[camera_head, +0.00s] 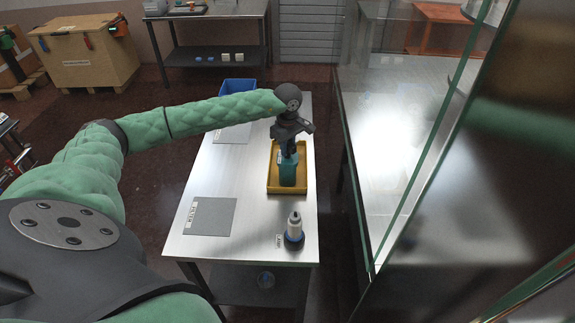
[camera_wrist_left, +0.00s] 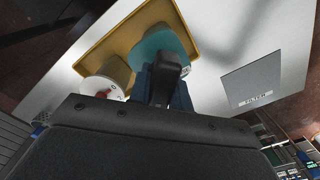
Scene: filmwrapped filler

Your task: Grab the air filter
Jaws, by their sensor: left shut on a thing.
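A teal cylinder (camera_head: 288,173) stands upright in a yellow tray (camera_head: 273,187) on the narrow table; I take it to be the air filter, but cannot read a label on it. My left gripper (camera_head: 288,152) points down from above and is shut on its top. The left wrist view also shows the teal cylinder (camera_wrist_left: 166,42), partly hidden by the dark fingers, with the tray (camera_wrist_left: 122,42) around it. I cannot tell whether it is clear of the tray floor. My right gripper is not in view.
A grey labelled mat (camera_head: 212,217) lies front left, another (camera_head: 232,133) farther back. A blue bin (camera_head: 238,86) is at the far end. A glass panel (camera_head: 425,150) stands right.

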